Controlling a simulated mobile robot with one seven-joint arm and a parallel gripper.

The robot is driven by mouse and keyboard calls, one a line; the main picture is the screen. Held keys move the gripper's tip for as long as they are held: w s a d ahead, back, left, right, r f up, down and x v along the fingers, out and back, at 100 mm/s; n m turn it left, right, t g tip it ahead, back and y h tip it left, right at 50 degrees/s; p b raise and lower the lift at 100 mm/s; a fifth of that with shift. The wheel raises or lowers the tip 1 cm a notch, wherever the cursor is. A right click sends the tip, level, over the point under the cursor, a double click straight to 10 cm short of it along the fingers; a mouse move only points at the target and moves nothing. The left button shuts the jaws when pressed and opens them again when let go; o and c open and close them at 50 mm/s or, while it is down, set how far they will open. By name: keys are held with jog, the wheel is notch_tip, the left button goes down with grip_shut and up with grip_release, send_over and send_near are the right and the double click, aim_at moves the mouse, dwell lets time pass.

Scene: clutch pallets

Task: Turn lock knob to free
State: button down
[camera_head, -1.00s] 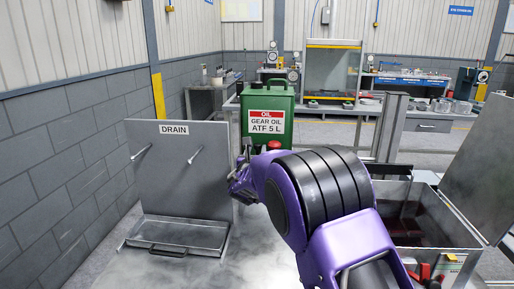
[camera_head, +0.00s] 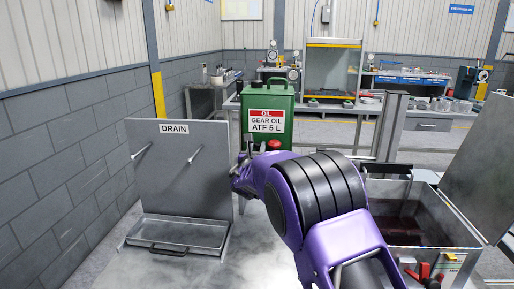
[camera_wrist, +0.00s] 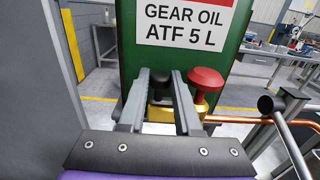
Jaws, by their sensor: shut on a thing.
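In the wrist view a small black knob (camera_wrist: 161,77) stands on a brass-yellow fitting (camera_wrist: 160,112) in front of the green can. My gripper (camera_wrist: 161,80) has one finger on each side of the black knob and is shut on it. A larger red mushroom-shaped knob (camera_wrist: 206,79) stands just right of the right finger, outside the jaws. In the head view the red knob (camera_head: 274,145) shows behind my purple arm, which hides most of the fitting. Which way the black knob is turned cannot be told.
A green gear oil can (camera_head: 267,118) stands behind the fitting. A grey drain panel (camera_head: 175,170) with a tray (camera_head: 180,233) is at the left. An open metal bin (camera_head: 425,235) stands at the right. In the wrist view, copper and grey pipes (camera_wrist: 290,123) run close at the right.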

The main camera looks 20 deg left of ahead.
jog(key=shift+a+r+m+h+p, duration=0.1)
jog(key=shift+m+h+p, duration=0.2)
jog(key=shift+h+p, duration=0.25)
jog(key=h+p, duration=0.1)
jog(key=m+h+p, duration=0.1)
jog(key=shift+a+r+m+t+p, duration=0.1)
jog(key=shift+a+m+t+p, duration=0.1)
jog(key=shift+m+t+p, duration=0.15)
jog(key=m+h+p, duration=0.2)
jog(key=h, duration=0.2)
jog(key=shift+a, duration=0.1)
jog(key=shift+f+m+h, duration=0.25)
jog(key=shift+m+h, duration=0.3)
jog(key=shift+h, duration=0.1)
jog(key=shift+m+g+h+p, duration=0.3)
jog(key=shift+m+g+h, duration=0.15)
jog(key=shift+h, duration=0.15)
jog(key=c, duration=0.9)
grip_release()
